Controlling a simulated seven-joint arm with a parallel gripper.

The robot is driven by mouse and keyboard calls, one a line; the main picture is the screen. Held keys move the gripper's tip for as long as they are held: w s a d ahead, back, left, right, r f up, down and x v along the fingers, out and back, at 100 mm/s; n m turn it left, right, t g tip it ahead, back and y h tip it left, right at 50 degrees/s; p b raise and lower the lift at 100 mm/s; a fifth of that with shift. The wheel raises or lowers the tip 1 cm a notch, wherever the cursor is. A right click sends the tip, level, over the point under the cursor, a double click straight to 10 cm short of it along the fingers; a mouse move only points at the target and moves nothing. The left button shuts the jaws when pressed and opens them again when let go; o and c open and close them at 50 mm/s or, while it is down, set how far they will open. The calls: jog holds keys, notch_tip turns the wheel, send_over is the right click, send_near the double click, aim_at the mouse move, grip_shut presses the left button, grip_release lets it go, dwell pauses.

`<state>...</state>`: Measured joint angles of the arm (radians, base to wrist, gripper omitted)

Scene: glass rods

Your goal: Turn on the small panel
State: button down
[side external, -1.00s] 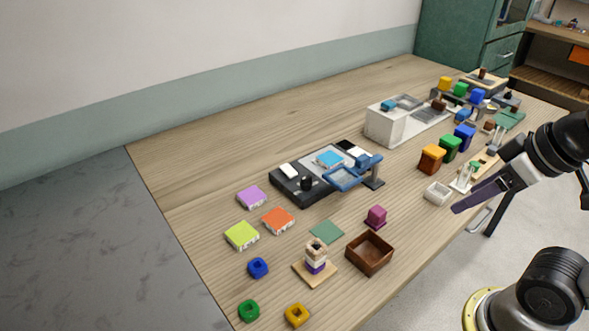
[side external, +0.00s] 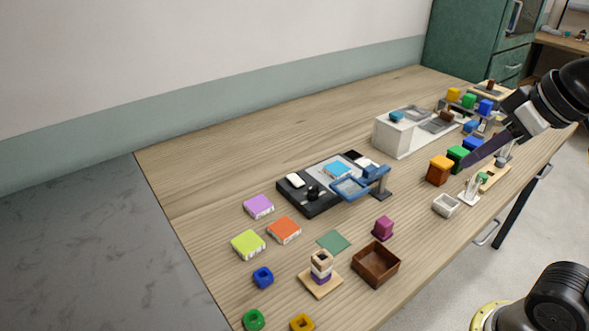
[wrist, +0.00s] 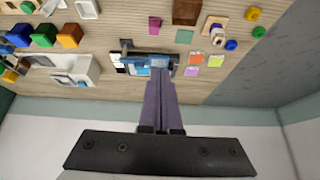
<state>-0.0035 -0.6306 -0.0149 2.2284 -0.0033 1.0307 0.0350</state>
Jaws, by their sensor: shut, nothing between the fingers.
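A flat black panel (side external: 322,202) lies mid-table in the side external view. It carries a white block (side external: 295,180), a black knob (side external: 313,192) and a light-blue square (side external: 337,170). A blue frame on a stand (side external: 350,188) stands at its right edge and covers part of it. I cannot tell whether the panel is on. My gripper (side external: 465,167) has long purple fingers, shut and empty, well right of the panel, near the green and orange blocks. In the wrist view my gripper (wrist: 161,78) overlaps the blue frame (wrist: 148,58), and the panel is partly hidden.
A white box (side external: 392,136) stands behind. Orange (side external: 440,169) and green (side external: 458,155) blocks stand near my fingers, with a small white tray (side external: 446,205) in front. A brown open box (side external: 376,264) and coloured tiles lie nearer. The wood left of the white box is clear.

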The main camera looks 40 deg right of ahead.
jog(key=w+r, duration=0.7)
jog(key=w, duration=0.3)
jog(key=g, duration=0.4)
send_over(293, 176)
jog(key=s, duration=0.3)
notch_tip(293, 176, down, 17)
jog(key=shift+w+f, duration=0.1)
jog(key=shift+f, duration=0.05)
jog(key=f, duration=0.4)
jog(key=w+f, duration=0.1)
jog(key=f, duration=0.3)
jog(key=w+f, duration=0.1)
jog(key=f, duration=0.3)
jog(key=shift+f, duration=0.25)
jog(key=shift+w+f, duration=0.1)
jog(key=shift+f, duration=0.55)
